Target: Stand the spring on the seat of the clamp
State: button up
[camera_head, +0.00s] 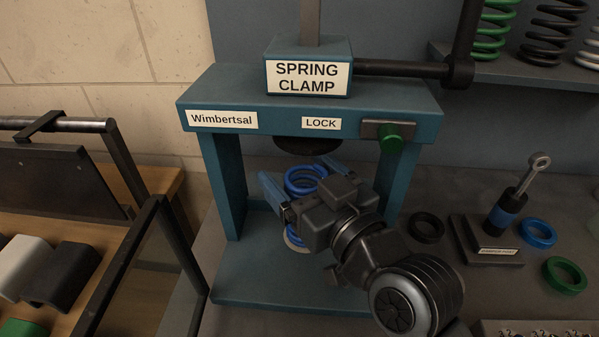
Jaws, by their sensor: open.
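The spring clamp (310,122) is a blue frame with a lettered top beam, a base plate and a dark round press pad (308,145) under the beam. A blue coil spring (305,181) appears upright inside the frame, below the pad. Its upper coils show between my fingers and a lower part shows below my gripper's body. A pale ring, perhaps the seat (293,241), shows at the spring's foot; most of it is hidden. My gripper (300,172) is open, with one blue finger on each side of the spring. Contact with the spring cannot be told.
A green lock knob (391,138) sits on the beam's right. A black lever (405,68) reaches right above it. A shelf (540,70) holds other springs. A damper on a stand (505,215) and loose rings stand right. A framed guard (130,265) is at left.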

jog(key=b+v, duration=0.2)
jog(key=v, duration=1)
dwell(0.3)
